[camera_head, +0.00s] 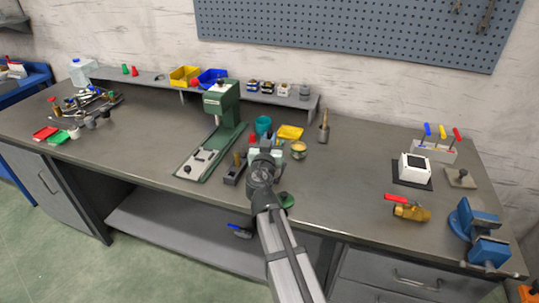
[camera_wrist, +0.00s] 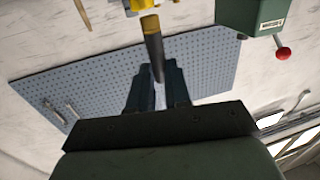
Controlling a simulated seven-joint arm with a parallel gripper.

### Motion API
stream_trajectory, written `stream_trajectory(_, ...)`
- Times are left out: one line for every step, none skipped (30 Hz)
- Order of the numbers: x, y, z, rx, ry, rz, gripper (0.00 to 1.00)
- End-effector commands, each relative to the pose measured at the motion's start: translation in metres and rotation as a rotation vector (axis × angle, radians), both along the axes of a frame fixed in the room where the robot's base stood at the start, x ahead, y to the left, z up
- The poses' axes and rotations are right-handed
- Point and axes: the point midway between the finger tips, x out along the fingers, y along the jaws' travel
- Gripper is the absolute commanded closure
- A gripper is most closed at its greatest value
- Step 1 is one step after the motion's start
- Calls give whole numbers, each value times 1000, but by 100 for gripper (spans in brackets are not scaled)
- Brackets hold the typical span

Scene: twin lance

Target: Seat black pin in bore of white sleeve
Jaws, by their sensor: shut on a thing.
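My gripper (camera_wrist: 158,78) is shut on the black pin (camera_wrist: 154,50), which sticks out past the two dark fingers in the wrist view. The far end of the pin meets a brass-yellow band (camera_wrist: 150,24); I cannot tell whether this belongs to the pin. In the head view my gripper (camera_head: 264,158) is over the middle of the bench, right of the green press. My wrist hides the pin there. I cannot make out the white sleeve or its bore for certain in either view.
The green press (camera_head: 221,105) stands left of my gripper; it shows in the wrist view (camera_wrist: 258,14). A dark block (camera_head: 233,175) lies close left.

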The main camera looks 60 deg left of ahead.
Motion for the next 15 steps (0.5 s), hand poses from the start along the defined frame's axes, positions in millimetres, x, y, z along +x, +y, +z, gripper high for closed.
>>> stream_trajectory(0, 0, -5, -1, 1, 0, 100)
stream_trajectory(0, 0, -6, -1, 1, 0, 100)
stream_trajectory(0, 0, -8, -1, 0, 0, 100)
stream_trajectory(0, 0, -9, -1, 1, 0, 100)
stream_trajectory(0, 0, -11, -1, 1, 0, 100)
stream_trajectory(0, 0, -14, -1, 1, 0, 100)
stream_trajectory(0, 0, -17, -1, 0, 0, 100)
stream_trajectory(0, 0, -21, -1, 0, 0, 100)
stream_trajectory(0, 0, -27, -2, 0, 0, 100)
stream_trajectory(0, 0, -31, -2, 0, 0, 100)
stream_trajectory(0, 0, -35, -3, 1, 0, 100)
stream_trajectory(0, 0, -39, -2, 0, 0, 100)
stream_trajectory(0, 0, -42, -2, 0, 0, 100)
stream_trajectory(0, 0, -44, -2, 1, 0, 100)
stream_trajectory(0, 0, -47, -1, 1, 0, 100)
